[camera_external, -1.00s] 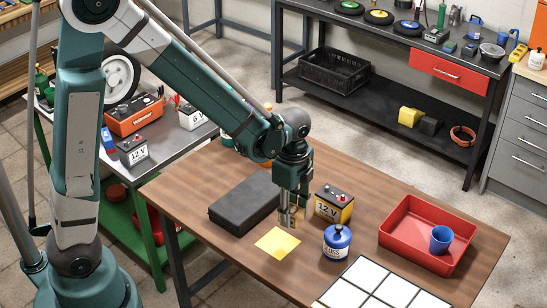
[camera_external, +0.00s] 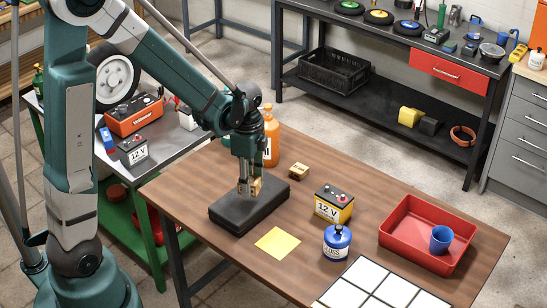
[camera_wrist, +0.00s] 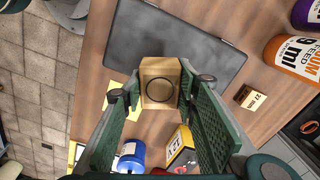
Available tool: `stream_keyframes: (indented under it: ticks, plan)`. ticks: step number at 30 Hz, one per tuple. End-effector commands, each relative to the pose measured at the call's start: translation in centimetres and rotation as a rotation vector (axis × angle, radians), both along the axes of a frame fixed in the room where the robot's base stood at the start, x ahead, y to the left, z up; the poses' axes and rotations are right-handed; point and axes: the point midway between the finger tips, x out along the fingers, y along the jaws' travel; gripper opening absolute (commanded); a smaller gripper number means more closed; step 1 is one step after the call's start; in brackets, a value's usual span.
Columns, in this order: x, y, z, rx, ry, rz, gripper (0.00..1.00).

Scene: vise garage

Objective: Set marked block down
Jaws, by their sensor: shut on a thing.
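My gripper (camera_external: 249,190) is shut on a small wooden block (camera_external: 256,186). In the wrist view the block (camera_wrist: 160,82) shows a dark ring on its face, between the two green fingers of my gripper (camera_wrist: 158,92). The block is over the flat black case (camera_external: 232,217), which lies on the wooden table; the case also shows in the wrist view (camera_wrist: 190,40). I cannot tell whether the block touches the case. A second small wooden block (camera_external: 299,171) lies apart on the table, behind and right of the case; it has dark lettering in the wrist view (camera_wrist: 250,97).
A yellow sheet (camera_external: 278,243) lies in front of the case. A 12 V battery (camera_external: 333,205), a blue-topped jar (camera_external: 336,243) and a red tray (camera_external: 405,248) with a blue cup (camera_external: 440,240) stand to the right. An orange bottle (camera_external: 271,138) stands behind the case.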

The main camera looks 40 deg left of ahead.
Motion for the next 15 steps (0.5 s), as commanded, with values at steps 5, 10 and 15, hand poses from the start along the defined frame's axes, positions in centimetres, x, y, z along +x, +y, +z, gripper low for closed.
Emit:
stream_keyframes:
  ticks: [5, 10, 15]
  plan:
    - [-0.3, 3.8, 0.0, 0.000, 0.000, 0.063, 0.17]
    - [-0.9, 7.2, 0.0, 0.000, 0.000, 0.121, 0.17]
    - [-1.6, 10.5, 0.1, 0.000, 0.000, 0.178, 0.17]
